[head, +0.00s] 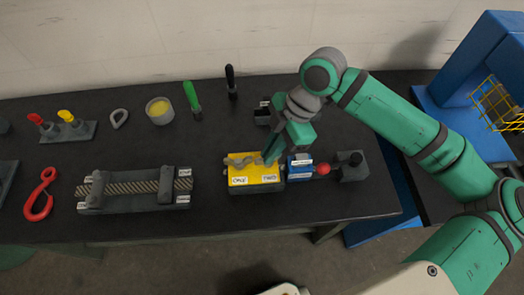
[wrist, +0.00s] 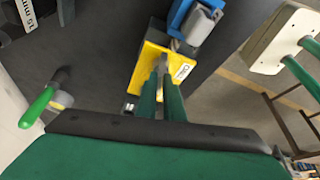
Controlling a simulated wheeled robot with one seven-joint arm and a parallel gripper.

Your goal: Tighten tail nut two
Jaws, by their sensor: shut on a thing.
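A yellow block (head: 240,181) with labels ONE and TWO on its front stands on the dark bench; the wrist view shows it too (wrist: 150,58). Grey metal hardware (head: 240,160) lies on its top, above the label ONE. My gripper (head: 269,160) points down onto the right part of the block's top, above the label TWO. In the wrist view its green fingers (wrist: 163,88) are close together around a small grey piece, which looks like tail nut two. The fingers hide most of that nut, so its seating cannot be seen.
A blue block (head: 299,168), a red knob (head: 323,169) and a dark block (head: 352,167) stand just right. Green (head: 191,96) and black (head: 231,82) handled tools stand behind.

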